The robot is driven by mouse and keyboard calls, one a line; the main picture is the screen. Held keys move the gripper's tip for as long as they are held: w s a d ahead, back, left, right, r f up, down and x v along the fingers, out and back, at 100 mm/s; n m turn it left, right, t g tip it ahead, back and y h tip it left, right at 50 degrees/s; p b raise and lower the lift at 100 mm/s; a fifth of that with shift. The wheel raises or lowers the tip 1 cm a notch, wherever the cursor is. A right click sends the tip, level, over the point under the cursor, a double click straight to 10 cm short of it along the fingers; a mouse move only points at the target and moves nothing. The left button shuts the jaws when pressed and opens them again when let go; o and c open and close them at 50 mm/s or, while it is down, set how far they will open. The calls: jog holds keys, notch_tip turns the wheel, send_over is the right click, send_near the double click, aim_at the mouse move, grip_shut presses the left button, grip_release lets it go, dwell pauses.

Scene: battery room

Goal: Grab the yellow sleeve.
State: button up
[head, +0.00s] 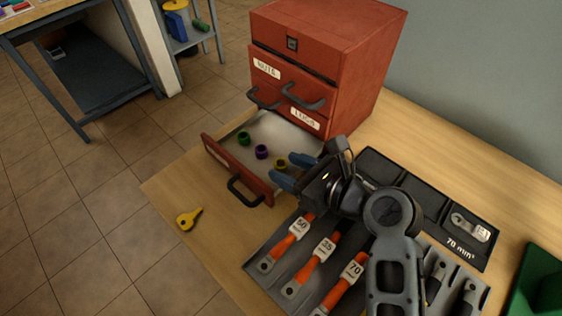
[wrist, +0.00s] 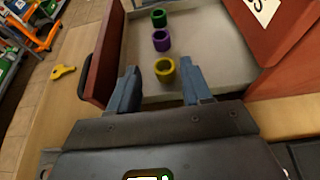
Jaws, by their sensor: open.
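The yellow sleeve (wrist: 165,69) is a short open ring standing in the pulled-out lower drawer (head: 224,153) of the red cabinet. In the head view the yellow sleeve (head: 281,163) shows just beyond my gripper's fingertips. My gripper (head: 292,172) is open and empty, at the drawer. In the wrist view the blue-grey fingers of my gripper (wrist: 160,85) stand left and right of the yellow sleeve, with clear gaps on both sides. The sleeve lies at or slightly beyond the fingertips.
A purple sleeve (wrist: 161,40) and a green sleeve (wrist: 158,17) stand farther along the drawer. The drawer front (wrist: 104,52) rises close by the left finger. A yellow key-like piece (head: 189,218) lies on the bench. A tray of orange-handled tools (head: 325,247) sits below my arm.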

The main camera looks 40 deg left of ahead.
jog(key=shift+x, duration=0.95)
grip_shut()
